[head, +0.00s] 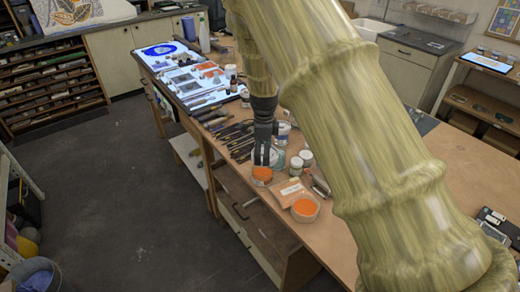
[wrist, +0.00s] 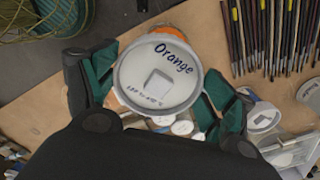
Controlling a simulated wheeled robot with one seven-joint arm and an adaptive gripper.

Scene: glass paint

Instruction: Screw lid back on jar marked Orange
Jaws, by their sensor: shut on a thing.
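A pale round lid (wrist: 150,85) with "Orange" written on it and a small square knob fills the middle of the wrist view. My gripper (wrist: 158,80) is shut on it, with one green-padded finger on each side. Orange shows past the lid's upper and left edges, from the jar beneath it. In the head view my gripper (head: 265,153) points down over the orange jar (head: 262,175) near the bench's front edge. The lid hides most of the jar in the wrist view. I cannot tell whether the lid touches the jar's rim or sits in its thread.
On the bench (head: 345,235), a packet (head: 291,191) and an orange-filled bowl (head: 305,208) stand to the right of the jar. Small white-lidded jars (head: 296,165) are close by. A row of brushes (wrist: 268,35) lies behind. Bare bench is at the front right.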

